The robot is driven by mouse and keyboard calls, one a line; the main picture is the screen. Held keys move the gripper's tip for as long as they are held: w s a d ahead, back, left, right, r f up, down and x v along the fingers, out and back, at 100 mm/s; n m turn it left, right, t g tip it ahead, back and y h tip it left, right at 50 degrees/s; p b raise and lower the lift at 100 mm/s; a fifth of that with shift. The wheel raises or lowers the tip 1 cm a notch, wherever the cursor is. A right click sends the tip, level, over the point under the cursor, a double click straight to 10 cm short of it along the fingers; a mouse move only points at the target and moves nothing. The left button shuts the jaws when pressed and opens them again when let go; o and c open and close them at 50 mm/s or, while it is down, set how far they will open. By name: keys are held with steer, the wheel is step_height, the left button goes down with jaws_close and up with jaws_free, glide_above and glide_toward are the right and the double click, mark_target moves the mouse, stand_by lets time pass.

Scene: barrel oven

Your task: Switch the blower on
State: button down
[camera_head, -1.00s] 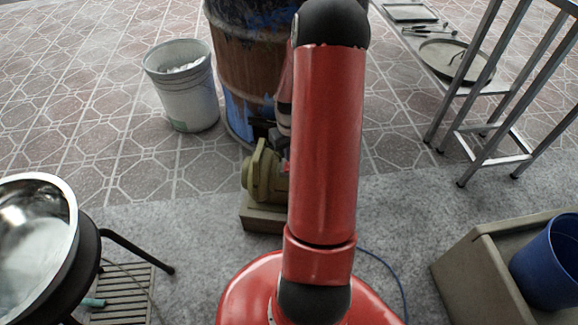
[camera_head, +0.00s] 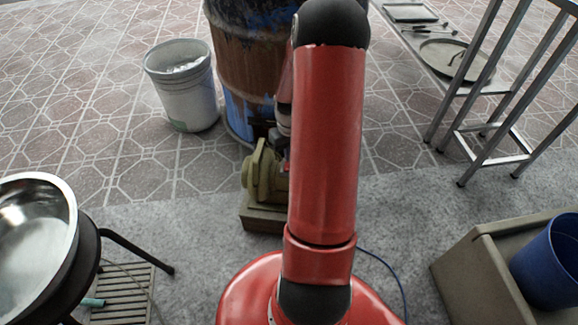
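The blower (camera_head: 264,172) is a small olive-green machine on a brown block (camera_head: 262,217), just in front of the barrel. My red arm stands upright in front of it and covers its right side. The blower's switch is not visible. Part of my wrist, with dark gripper parts (camera_head: 262,130), shows behind the arm, just above the blower. The fingertips are hard to make out, so I cannot tell whether the gripper is open or touching the blower.
The rusty blue barrel (camera_head: 245,70) stands behind the blower. A white bucket (camera_head: 183,85) is at its left. A metal bowl (camera_head: 35,235) on a black stand is at the left. A metal frame (camera_head: 500,100), a bench (camera_head: 405,32) and a blue bin (camera_head: 550,262) are at the right.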

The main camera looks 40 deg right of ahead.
steer(key=shift+f+b, duration=0.55)
steer(key=shift+f, duration=0.35)
steer(key=shift+r+p, duration=2.7)
steer(key=shift+r, duration=0.85)
